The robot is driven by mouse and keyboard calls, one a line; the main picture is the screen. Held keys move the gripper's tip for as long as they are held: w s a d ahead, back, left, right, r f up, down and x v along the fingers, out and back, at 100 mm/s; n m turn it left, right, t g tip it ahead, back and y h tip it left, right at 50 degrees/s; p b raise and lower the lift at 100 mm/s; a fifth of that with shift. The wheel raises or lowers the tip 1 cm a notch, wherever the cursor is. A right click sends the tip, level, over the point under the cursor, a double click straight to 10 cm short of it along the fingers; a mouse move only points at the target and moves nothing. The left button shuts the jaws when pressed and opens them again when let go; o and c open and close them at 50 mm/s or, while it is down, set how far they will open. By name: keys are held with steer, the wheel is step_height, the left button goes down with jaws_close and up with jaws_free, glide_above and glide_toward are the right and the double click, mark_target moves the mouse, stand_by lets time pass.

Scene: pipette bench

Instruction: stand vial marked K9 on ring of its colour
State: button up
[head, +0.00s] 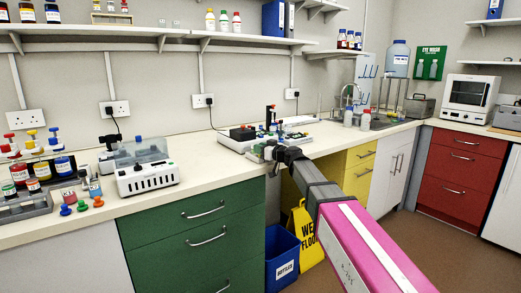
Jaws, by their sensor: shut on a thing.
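My gripper (264,152) is at the end of my arm, at the front edge of the bench in the middle of the head view. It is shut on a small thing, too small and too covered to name. Small coloured pieces, some blue and green (281,126), lie on the bench just behind my gripper. I cannot tell whether they are vials or rings. No K9 marking is readable, and no coloured ring can be told apart for sure.
A white bench device with a clear lid (147,178) stands left of my gripper. Racked bottles (38,171) and small coloured pieces (82,206) are at far left. Bare bench (215,165) lies between device and gripper. A sink (385,122) is to the right.

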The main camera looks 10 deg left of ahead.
steer(key=o, duration=0.9)
